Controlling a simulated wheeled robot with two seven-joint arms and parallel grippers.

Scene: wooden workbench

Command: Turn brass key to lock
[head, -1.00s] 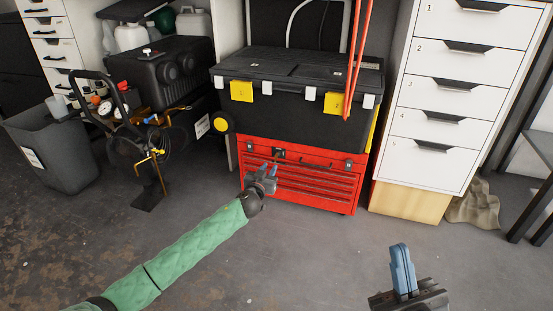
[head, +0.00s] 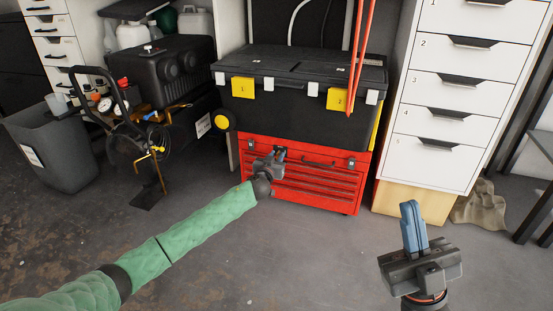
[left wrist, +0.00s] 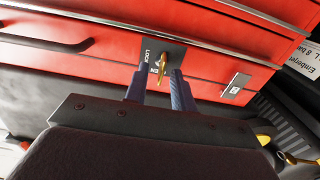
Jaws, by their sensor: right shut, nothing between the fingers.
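The brass key (left wrist: 162,66) sits in a dark lock plate (left wrist: 171,56) marked "LOCK" on the front of the red tool chest (head: 314,187). In the left wrist view the two blue fingers of my left gripper (left wrist: 158,88) are apart, one on each side of the key. I cannot see them touching it. In the head view my left gripper (head: 272,157) is at the chest's upper front and hides the key and lock. My right gripper (head: 412,226) is shut and empty, in the lower right, well away from the chest.
A black toolbox (head: 290,108) with yellow latches sits on the chest. A white drawer cabinet (head: 450,98) stands to the right, and a black compressor (head: 165,80) with a cart handle to the left. The floor (head: 300,255) in front is clear.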

